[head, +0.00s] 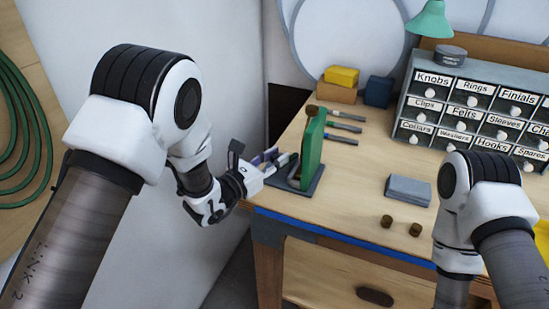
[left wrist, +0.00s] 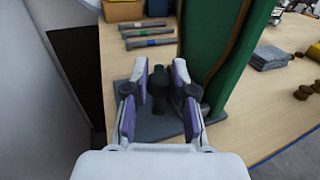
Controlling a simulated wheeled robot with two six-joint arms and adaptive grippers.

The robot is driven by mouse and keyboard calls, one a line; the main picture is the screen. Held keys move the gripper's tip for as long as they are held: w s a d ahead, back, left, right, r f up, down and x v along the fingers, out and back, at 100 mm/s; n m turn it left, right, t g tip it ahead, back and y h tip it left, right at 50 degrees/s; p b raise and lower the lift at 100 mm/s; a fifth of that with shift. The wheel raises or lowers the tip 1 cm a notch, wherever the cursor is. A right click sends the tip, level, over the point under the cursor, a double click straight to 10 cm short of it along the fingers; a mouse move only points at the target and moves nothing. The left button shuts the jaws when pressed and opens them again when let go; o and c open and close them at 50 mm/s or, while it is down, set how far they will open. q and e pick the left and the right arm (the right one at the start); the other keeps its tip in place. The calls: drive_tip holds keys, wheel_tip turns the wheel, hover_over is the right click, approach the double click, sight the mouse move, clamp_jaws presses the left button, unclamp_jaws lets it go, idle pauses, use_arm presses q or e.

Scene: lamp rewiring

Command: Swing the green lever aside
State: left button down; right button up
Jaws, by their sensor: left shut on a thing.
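A tall green upright piece (head: 312,145), which I take to be the green lever, stands on a dark grey base plate (head: 302,185) at the bench's left end. In the left wrist view the green piece (left wrist: 222,50) rises just right of the fingers and shows a brown edge. My left gripper (head: 272,165) is beside it on the left. In the left wrist view its fingers (left wrist: 158,95) are closed about a dark post (left wrist: 158,82) over the base plate (left wrist: 155,129). I cannot tell how the post joins the green piece. My right gripper is out of view.
Several tools (head: 342,127) lie behind the green piece, with yellow (head: 341,75) and dark blue (head: 378,91) blocks beyond. A grey block (head: 408,189) and two brown knobs (head: 387,221) lie to the right. Labelled drawers (head: 470,105) stand at the back.

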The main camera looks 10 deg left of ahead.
use_arm(q)
drive_tip(key=c, duration=0.9)
unclamp_jaws()
drive_tip(key=shift+w, duration=0.1)
drive_tip(key=v, duration=1.2)
drive_tip(key=shift+d, duration=0.1)
